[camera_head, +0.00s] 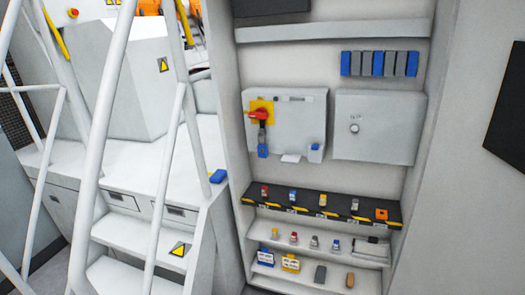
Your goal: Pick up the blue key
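A black shelf strip (308,200) with yellow-black edge marks carries a row of small upright items. A small blue-topped item (293,195) stands second from the left there and looks like a blue key, though it is too small to be sure. A red-topped item (264,191) is to its left and a yellow-topped one (323,200) to its right. Another small blue-and-grey item (335,245) stands on the white shelf below; I cannot tell if it is a key. My gripper is not in view.
Above the strip are a grey box with a red-yellow switch (261,112) and hanging blue padlock (263,151), and a closed grey box (377,126). White stair rails (103,120) stand at left.

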